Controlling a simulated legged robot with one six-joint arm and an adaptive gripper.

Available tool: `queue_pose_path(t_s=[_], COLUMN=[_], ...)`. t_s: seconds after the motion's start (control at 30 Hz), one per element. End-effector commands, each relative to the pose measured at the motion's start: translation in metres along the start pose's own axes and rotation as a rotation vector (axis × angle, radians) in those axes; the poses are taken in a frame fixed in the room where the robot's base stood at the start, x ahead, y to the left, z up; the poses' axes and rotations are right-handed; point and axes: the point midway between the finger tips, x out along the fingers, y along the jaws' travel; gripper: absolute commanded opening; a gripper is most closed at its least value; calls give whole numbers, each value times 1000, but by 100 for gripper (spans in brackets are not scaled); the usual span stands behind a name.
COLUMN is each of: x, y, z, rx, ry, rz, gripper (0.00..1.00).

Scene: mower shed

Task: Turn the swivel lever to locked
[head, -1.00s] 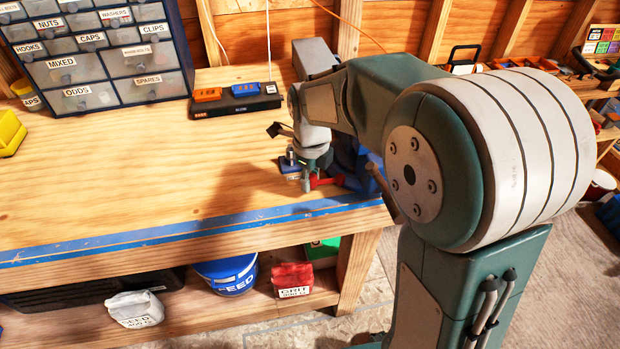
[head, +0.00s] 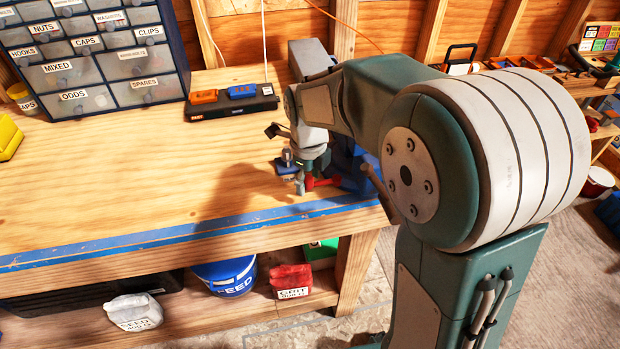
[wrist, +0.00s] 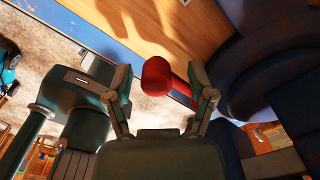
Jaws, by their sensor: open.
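The swivel lever shows as a red rounded knob on a red arm (wrist: 157,77) in the wrist view, between the two fingers of my gripper (wrist: 160,100). The fingers stand apart on either side of it, and I cannot tell whether either touches it. In the head view the red lever (head: 322,182) shows just right of my gripper (head: 299,186), low over the bench near its front edge. The blue vise-like body (head: 352,170) that bears it is partly hidden behind my arm. It fills the right side of the wrist view as dark blue rounded shapes (wrist: 245,80).
A battery charger (head: 232,106) with orange and blue packs lies on the bench (head: 120,180) behind my gripper. A labelled drawer cabinet (head: 95,50) stands at the back left.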

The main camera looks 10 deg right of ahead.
Motion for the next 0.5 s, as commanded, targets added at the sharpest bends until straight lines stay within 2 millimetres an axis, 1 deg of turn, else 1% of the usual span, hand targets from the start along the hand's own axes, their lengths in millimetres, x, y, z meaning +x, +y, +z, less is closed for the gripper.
queue_pose_path(t_s=[0.07, 0.17, 0.5], x=[-6, -20, -90], y=[0, -1, -4], z=[1, 0, -2], rx=[0, 0, 1], ry=[-3, -4, -4], rz=[-2, -2, -1], gripper=[71, 71, 71])
